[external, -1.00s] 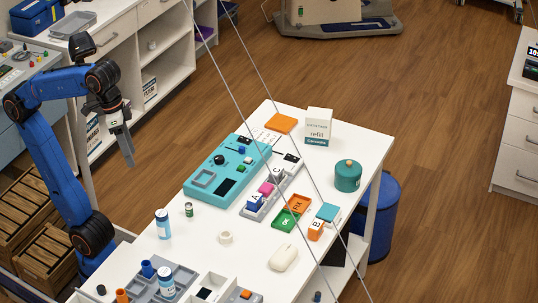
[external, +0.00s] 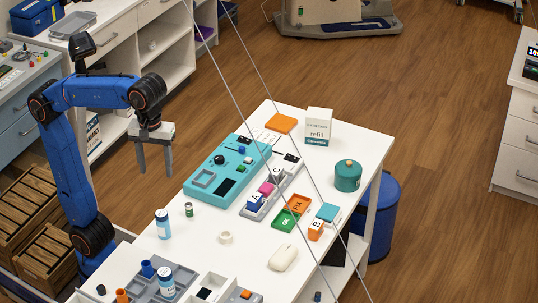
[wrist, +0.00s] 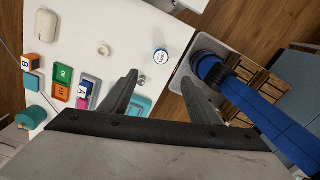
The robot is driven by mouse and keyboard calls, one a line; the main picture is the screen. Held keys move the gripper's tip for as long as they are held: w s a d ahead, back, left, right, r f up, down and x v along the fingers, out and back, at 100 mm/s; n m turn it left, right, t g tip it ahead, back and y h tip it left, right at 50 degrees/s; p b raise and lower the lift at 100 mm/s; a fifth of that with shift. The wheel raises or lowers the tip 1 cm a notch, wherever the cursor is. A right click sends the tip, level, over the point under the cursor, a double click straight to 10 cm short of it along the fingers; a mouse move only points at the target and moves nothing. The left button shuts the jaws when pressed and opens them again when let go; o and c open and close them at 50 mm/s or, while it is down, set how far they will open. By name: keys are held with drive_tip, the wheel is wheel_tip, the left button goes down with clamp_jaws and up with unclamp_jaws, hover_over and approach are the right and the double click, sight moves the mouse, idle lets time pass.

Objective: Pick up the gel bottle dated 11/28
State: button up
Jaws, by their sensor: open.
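Two white bottles with blue labels stand upright on the white table (external: 345,210) in the external view. One bottle (external: 162,224) is alone near the left edge. The other bottle (external: 166,283) stands in the grey tray at the front. Their dates are too small to read, so I cannot tell which is dated 11/28. My gripper (external: 154,170) is open and empty, pointing down, above and behind the lone bottle, off the table's left edge. In the wrist view a round white bottle top with a blue rim (wrist: 161,57) shows just beyond and between my open fingertips (wrist: 158,78).
A small green-and-white can (external: 188,209) stands just right of the lone bottle. A tape roll (external: 225,238) and a mouse (external: 283,258) lie further right. A teal device (external: 228,166) is behind. The grey tray (external: 186,272) holds several items. Thin cables cross the view.

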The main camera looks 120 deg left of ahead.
sight(162, 220)
drive_tip(key=f, duration=2.2)
drive_tip(key=shift+s+f, duration=0.2)
drive_tip(key=shift+c, duration=0.4)
drive_tip(key=c, duration=1.1)
drive_tip(key=shift+r, duration=0.15)
